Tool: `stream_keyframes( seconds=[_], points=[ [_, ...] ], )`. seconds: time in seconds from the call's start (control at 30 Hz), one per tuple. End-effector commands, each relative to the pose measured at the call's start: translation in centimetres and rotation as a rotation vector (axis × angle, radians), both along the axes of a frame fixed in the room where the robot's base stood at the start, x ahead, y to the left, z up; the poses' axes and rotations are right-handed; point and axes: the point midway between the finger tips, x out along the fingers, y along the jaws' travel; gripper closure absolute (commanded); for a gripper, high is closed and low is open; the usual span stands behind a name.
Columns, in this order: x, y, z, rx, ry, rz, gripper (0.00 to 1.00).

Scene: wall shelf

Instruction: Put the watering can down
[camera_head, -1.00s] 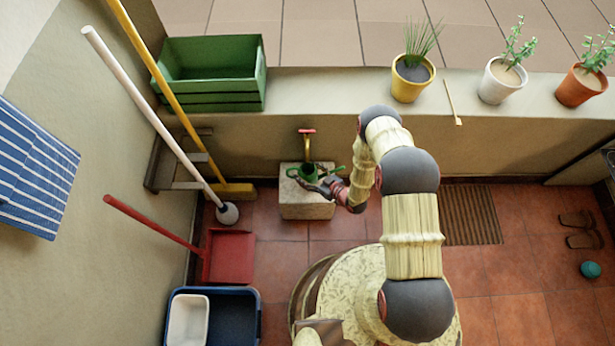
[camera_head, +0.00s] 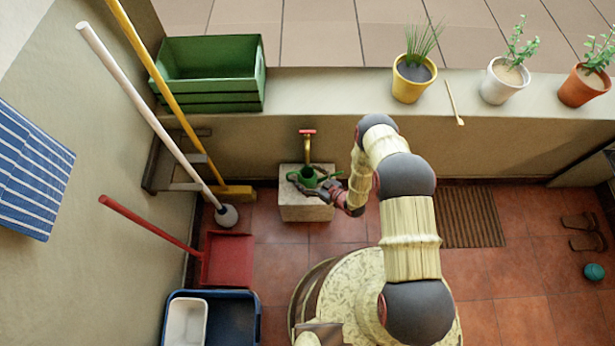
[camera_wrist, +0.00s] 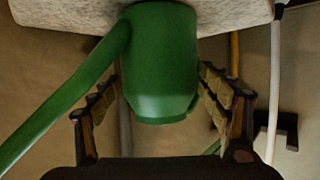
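The green watering can (camera_head: 307,177) is at the pale stone block (camera_head: 305,207), under the tap. It looks upright, its spout pointing right in the head view. My gripper (camera_head: 317,189) reaches in from the right and has its fingers around the can. In the wrist view the can (camera_wrist: 160,65) fills the space between my two fingers (camera_wrist: 160,90), with a fingertip close against each side. The wrist picture looks inverted: the block (camera_wrist: 225,12) shows along its top edge.
The tap (camera_head: 307,145) stands behind the can. A white-handled plunger (camera_head: 150,110), yellow broom (camera_head: 165,80) and red dustpan (camera_head: 228,260) are to the left. A green crate (camera_head: 210,75) and potted plants (camera_head: 412,80) stand on the ledge.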

Motion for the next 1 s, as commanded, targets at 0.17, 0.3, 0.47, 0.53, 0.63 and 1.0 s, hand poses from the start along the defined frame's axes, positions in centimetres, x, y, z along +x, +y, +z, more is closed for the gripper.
stream_keyframes(
  seconds=[0.17,0.3,0.47,0.53,0.63,1.0],
  points=[
    [0.0,0.0,0.0,0.0,0.0,0.0,0.18],
    [0.0,0.0,0.0,0.0,0.0,0.0,0.18],
    [-0.3,-0.4,0.5,0.0,0.001,-0.001,0.18],
    [-0.9,-1.1,1.0,-0.001,0.002,-0.004,0.18],
    [-2.1,-2.2,1.8,0.001,0.001,-0.006,0.18],
    [-6.8,-6.7,4.4,0.0,0.0,-0.004,0.18]
  ],
)
